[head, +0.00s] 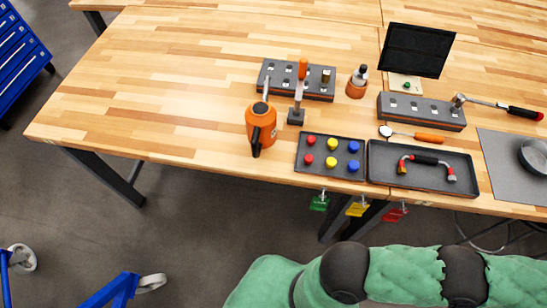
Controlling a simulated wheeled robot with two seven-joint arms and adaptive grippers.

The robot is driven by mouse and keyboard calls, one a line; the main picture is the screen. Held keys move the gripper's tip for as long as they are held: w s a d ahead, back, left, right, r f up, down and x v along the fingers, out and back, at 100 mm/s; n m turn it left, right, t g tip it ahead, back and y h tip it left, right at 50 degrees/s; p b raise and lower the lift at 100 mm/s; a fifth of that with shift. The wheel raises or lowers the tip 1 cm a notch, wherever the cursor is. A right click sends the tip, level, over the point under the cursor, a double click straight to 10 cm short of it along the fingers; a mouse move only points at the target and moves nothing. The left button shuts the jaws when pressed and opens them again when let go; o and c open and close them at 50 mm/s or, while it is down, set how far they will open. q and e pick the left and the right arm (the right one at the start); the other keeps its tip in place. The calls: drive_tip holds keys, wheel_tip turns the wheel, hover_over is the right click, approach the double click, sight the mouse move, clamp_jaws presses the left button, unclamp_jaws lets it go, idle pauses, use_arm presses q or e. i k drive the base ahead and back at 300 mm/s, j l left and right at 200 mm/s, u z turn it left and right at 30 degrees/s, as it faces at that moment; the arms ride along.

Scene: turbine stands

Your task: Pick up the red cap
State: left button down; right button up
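Two red caps sit in the left column of a dark tray (330,178) near the table's front edge. The far red cap (311,140) and the near red cap (308,159) stand apart from each other. Two yellow caps (332,144) fill the middle column and two blue caps (353,147) the right column. Neither of my grippers shows in the head view. Only a green-sleeved arm of mine crosses the bottom right, in front of the table and apart from the caps.
An orange can-like tool (261,124) stands left of the tray. A second tray (460,188) holding a curved hose (428,160) adjoins it on the right. A socket block (318,91) lies behind. Coloured tags (357,209) hang below the edge. The table's left is clear.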

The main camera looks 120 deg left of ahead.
sight(309, 160)
drive_tip(key=u, duration=3.75)
drive_tip(key=j+u, duration=0.1)
drive_tip(key=k, duration=0.05)
